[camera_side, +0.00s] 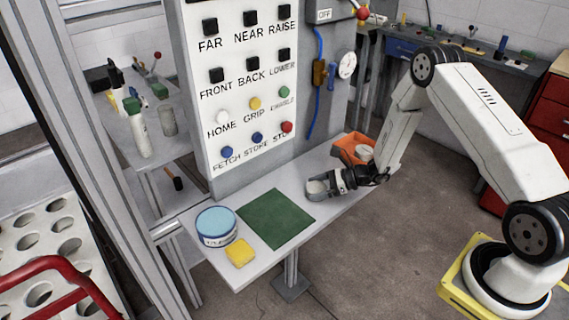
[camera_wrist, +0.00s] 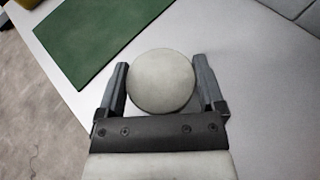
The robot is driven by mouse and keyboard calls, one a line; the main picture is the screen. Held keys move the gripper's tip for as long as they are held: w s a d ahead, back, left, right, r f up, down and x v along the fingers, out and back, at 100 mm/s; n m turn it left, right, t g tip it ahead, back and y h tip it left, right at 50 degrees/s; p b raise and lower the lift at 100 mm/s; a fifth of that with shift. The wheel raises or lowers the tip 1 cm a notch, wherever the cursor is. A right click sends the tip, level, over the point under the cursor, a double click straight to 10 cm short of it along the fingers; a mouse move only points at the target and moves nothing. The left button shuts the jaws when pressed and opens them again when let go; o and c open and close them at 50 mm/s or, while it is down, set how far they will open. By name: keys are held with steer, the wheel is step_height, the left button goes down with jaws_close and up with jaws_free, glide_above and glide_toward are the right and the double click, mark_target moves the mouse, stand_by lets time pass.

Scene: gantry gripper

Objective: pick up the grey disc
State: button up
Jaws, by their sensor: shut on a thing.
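The grey disc (camera_wrist: 161,81) is between the two fingers of my gripper (camera_wrist: 164,86) in the wrist view, with a finger against each side. In the side view my gripper (camera_side: 322,184) is low over the white table (camera_side: 232,273), shut on the grey disc (camera_side: 317,188). The disc is partly hidden by the fingers there. I cannot tell whether it touches the table or is just above it.
A green mat (camera_side: 276,218) lies left of my gripper. A blue-lidded tin (camera_side: 216,226) and a yellow sponge (camera_side: 240,253) stand at the table's left end. An orange bin (camera_side: 350,146) is behind my gripper. A button panel (camera_side: 245,90) rises along the back.

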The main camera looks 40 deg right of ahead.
steer(key=shift+r, duration=0.2)
steer(key=shift+r, duration=0.8)
steer(key=s+a+r, duration=0.1)
steer(key=s+r, duration=1)
steer(key=s, duration=0.3)
steer(key=shift+a, duration=0.15)
steer(key=w+a, duration=0.1)
steer(key=a, duration=1)
steer(key=shift+w+r+n+g+y, duration=0.3)
steer(key=shift+w+n+g, duration=0.05)
steer(key=shift+n+g, duration=0.05)
